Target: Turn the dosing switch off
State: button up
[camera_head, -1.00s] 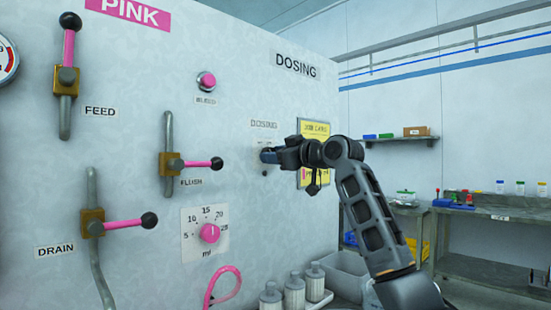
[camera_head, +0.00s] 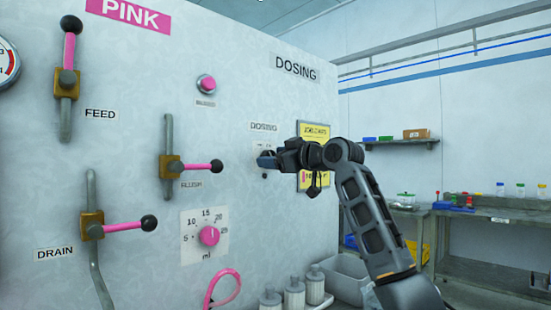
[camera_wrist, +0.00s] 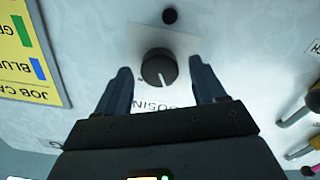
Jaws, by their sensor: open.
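The dosing switch (camera_wrist: 158,68) is a round black knob with a white pointer line on a pale plate. In the wrist view the line runs from the knob's middle down toward the upside-down DOSING label (camera_wrist: 165,107). My gripper (camera_wrist: 160,70) is open, with one finger on each side of the knob. A gap shows on both sides, so the fingers do not visibly touch it. In the head view my gripper (camera_head: 264,161) is at the panel just below the small DOSING label (camera_head: 264,127), and its fingers largely hide the switch.
A yellow job card (camera_head: 314,130) hangs right of the switch. The pink flush lever (camera_head: 197,167), the bleed button (camera_head: 206,84) and the ml dial (camera_head: 209,236) are to the left. A small black round part (camera_wrist: 170,16) sits close to the switch. Bottles (camera_head: 294,294) stand below.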

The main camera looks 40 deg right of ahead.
jog(key=s, duration=0.7)
jog(key=shift+s+d+b, duration=0.15)
jog(key=shift+s+b, duration=0.2)
jog(key=shift+b, duration=0.1)
jog(key=shift+s, duration=0.1)
